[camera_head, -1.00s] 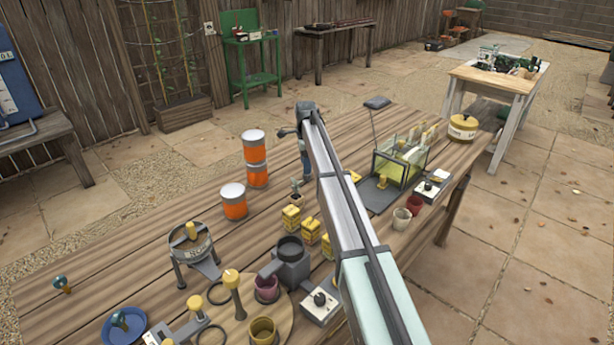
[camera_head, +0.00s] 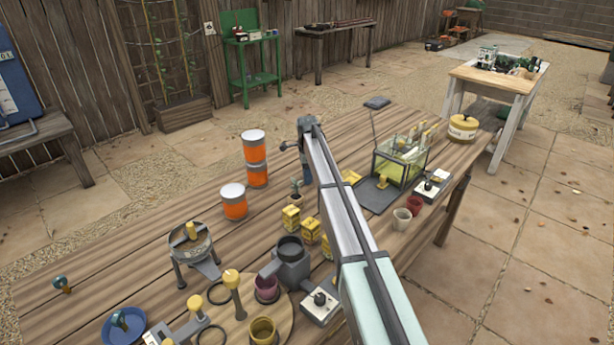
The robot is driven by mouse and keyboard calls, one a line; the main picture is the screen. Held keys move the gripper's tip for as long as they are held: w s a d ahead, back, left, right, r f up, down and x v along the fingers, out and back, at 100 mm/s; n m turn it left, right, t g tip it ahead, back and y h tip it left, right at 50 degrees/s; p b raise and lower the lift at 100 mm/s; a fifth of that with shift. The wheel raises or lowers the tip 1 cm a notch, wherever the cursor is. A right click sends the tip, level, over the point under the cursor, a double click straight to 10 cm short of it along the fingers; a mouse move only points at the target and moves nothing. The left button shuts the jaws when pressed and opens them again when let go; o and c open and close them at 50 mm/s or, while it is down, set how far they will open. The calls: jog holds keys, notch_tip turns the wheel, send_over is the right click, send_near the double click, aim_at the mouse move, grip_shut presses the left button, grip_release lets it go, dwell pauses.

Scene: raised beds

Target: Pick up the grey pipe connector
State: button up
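My arm reaches across the wooden table, and its end hangs down near the table's middle. My gripper (camera_head: 308,183) is small and partly hidden behind my own arm link. I cannot make out its fingers or whether they hold anything. A small dark grey piece (camera_head: 296,190) stands just left of it, too small to identify surely. A larger grey round-mouthed fitting with a side arm (camera_head: 291,262) stands nearer, left of my arm, on or beside the round wooden board. I cannot tell for certain which of these is the grey pipe connector.
Orange jars (camera_head: 234,203) stand left of the gripper. Yellow boxes (camera_head: 291,217) sit close in front. A tripod stand (camera_head: 192,248) is at left. The table's far left is fairly clear.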

jog(key=c, duration=0.8)
jog(key=shift+o, duration=0.2)
jog(key=shift+r, duration=0.1)
